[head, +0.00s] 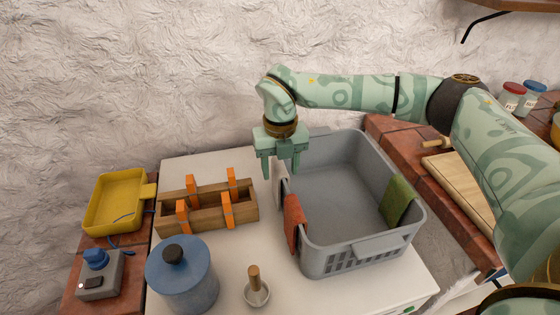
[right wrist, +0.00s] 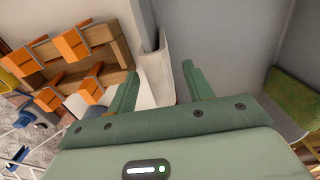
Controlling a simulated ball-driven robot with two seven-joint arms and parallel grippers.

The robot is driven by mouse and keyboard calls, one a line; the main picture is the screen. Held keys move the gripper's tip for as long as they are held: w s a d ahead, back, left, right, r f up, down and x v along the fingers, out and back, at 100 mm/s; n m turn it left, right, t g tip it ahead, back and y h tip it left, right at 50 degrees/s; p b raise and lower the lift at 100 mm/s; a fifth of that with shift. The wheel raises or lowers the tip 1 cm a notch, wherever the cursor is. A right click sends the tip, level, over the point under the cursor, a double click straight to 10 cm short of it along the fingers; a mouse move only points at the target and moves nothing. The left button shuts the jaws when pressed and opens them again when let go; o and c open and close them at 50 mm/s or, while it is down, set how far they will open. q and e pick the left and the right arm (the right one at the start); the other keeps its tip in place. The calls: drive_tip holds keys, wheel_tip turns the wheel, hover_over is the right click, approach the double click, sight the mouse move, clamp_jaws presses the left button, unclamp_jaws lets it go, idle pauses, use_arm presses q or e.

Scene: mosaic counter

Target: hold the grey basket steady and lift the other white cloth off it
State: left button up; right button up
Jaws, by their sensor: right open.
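The grey basket (head: 345,255) stands on the white counter, open at the top and empty as far as I see. A white cloth (head: 281,186) hangs over its left wall near the back, partly hidden by my right gripper. In the right wrist view the white cloth (right wrist: 157,75) drapes over the wall's rim (right wrist: 143,22), in line with the gap between the fingers. My right gripper (head: 281,169) is open, pointing down just above the white cloth; it also shows in the right wrist view (right wrist: 158,72). My left gripper is not in view.
A red-orange cloth (head: 294,221) hangs on the left wall, a green cloth (head: 398,200) on the right wall. Left of the basket are a wooden rack with orange clips (head: 208,213), a blue lidded pot (head: 183,280), a pestle in a small cup (head: 256,292) and a yellow tray (head: 105,227).

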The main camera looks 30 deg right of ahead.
drive_tip(key=c, duration=1.1)
drive_tip(key=o, duration=1.1)
drive_tip(key=shift+r, duration=0.15)
